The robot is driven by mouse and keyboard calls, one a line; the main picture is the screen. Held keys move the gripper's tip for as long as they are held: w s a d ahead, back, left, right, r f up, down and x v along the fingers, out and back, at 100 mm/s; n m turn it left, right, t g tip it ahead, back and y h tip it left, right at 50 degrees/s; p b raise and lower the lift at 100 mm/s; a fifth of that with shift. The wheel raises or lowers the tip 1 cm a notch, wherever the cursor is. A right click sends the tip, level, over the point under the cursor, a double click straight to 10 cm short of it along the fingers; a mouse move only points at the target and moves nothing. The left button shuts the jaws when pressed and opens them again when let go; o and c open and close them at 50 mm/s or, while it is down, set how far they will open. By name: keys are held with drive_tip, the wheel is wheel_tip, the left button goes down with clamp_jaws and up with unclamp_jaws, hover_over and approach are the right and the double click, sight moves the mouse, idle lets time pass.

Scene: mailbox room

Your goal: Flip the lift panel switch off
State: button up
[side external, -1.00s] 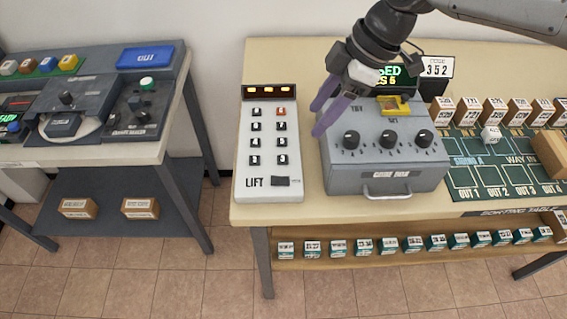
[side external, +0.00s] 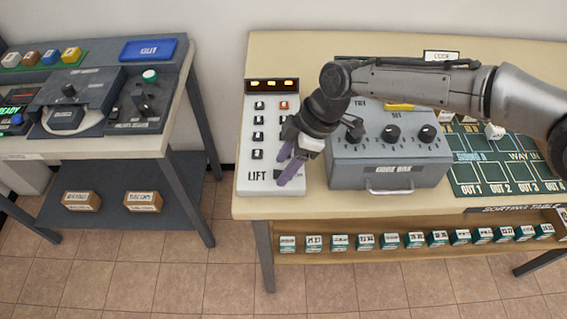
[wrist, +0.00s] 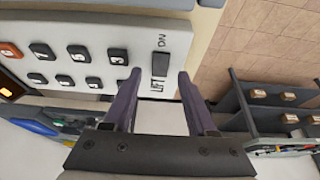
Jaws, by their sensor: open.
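My gripper (side external: 285,175) is open over the lower part of the panel. In the wrist view its purple fingers (wrist: 158,80) stand apart, with the switch between and just beyond their tips.
The grey code box (side external: 388,160) with knobs and a front handle stands close right of the panel, under my arm. The green sorting mat (side external: 480,190) lies farther right. A grey desk (side external: 90,150) stands left across a floor gap.

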drive_tip(key=shift+a+f, duration=0.15)
drive_tip(key=shift+f, duration=0.25)
clamp_jaws()
drive_tip(key=shift+a, duration=0.1)
drive_tip(key=shift+a+h, duration=0.2)
drive_tip(key=shift+h, duration=0.4)
drive_tip(key=shift+a+h, duration=0.15)
drive_tip(key=shift+h, duration=0.55)
